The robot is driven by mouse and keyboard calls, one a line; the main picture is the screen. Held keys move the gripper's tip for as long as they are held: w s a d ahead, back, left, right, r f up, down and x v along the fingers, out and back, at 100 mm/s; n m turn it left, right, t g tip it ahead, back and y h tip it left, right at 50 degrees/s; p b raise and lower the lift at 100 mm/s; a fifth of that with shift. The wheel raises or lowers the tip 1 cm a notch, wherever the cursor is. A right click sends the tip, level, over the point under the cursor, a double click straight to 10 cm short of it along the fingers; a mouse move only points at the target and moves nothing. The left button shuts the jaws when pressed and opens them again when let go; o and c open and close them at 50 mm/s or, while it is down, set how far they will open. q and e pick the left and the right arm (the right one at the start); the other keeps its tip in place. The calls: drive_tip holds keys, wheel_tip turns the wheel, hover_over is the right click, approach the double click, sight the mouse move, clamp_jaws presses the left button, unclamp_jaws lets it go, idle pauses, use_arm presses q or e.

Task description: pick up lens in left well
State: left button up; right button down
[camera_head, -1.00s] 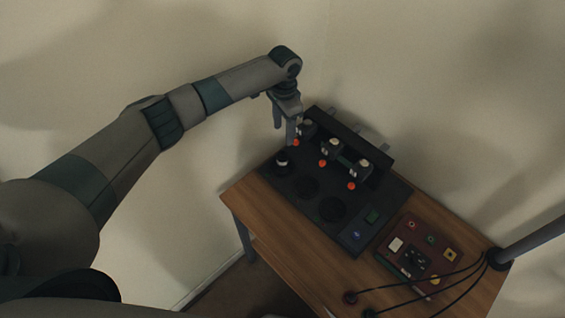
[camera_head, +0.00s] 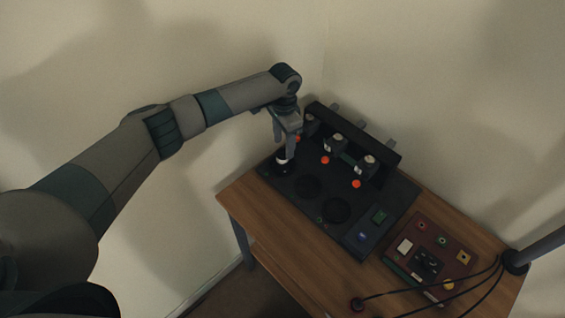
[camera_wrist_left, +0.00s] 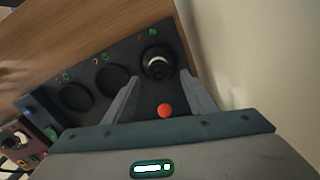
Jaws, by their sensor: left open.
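The lens (camera_head: 282,157) stands in the left well of the dark panel, a dark round piece with a pale ring. In the left wrist view the lens (camera_wrist_left: 157,66) sits in its well just beyond the fingertips. My left gripper (camera_head: 284,150) points down over the left end of the panel, close to the lens and partly in front of it. In the left wrist view the two fingers of the left gripper (camera_wrist_left: 160,82) are spread and empty. I cannot tell whether they touch the lens. My right gripper is not in view.
A red-brown box (camera_head: 432,243) with cables stands to the right on the wooden table (camera_head: 290,232). A wall is close behind.

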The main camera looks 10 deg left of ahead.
sight(282, 149)
use_arm(q)
drive_tip(key=f+b, duration=0.3)
drive_tip(key=shift+s+a+f, duration=0.2)
drive_tip(key=shift+s+f, duration=0.05)
drive_tip(key=shift+f, duration=0.05)
drive_tip(key=shift+f+b, duration=0.8)
drive_tip(key=shift+b, duration=0.3)
drive_tip(key=shift+c, duration=0.2)
drive_tip(key=c, duration=1.2)
drive_tip(key=shift+r, duration=0.15)
